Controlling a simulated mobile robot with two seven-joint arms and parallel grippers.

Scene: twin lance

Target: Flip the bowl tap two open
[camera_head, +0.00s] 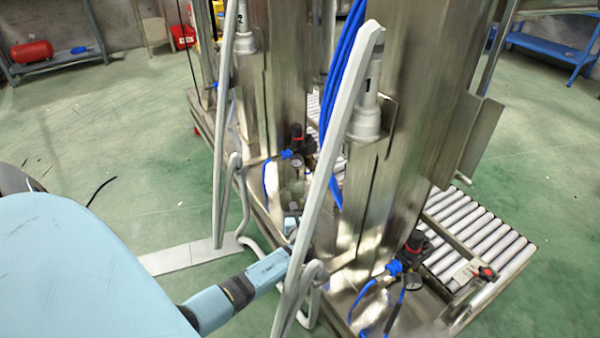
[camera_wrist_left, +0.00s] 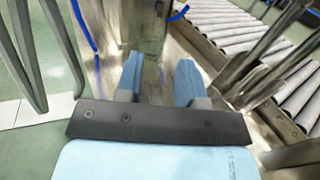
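I cannot clearly identify bowl tap two in either view. A small valve with a red-tipped handle (camera_head: 487,272) stands at the right by the rollers; I cannot tell whether it is a tap of the task. My left gripper (camera_head: 291,226) reaches in from the lower left to the steel machine, partly hidden behind a grey slanted bar. In the left wrist view its two light-blue fingers (camera_wrist_left: 158,68) are spread apart, with bare steel between them and nothing held. My right gripper is not in view.
Grey slanted bars (camera_head: 335,165) stand close to my left arm. Regulators with blue hoses sit low on the machine, one in the middle (camera_head: 303,140) and one at the right (camera_head: 413,250). A roller conveyor (camera_head: 480,235) lies at the right. Green floor (camera_head: 130,140) is open at the left.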

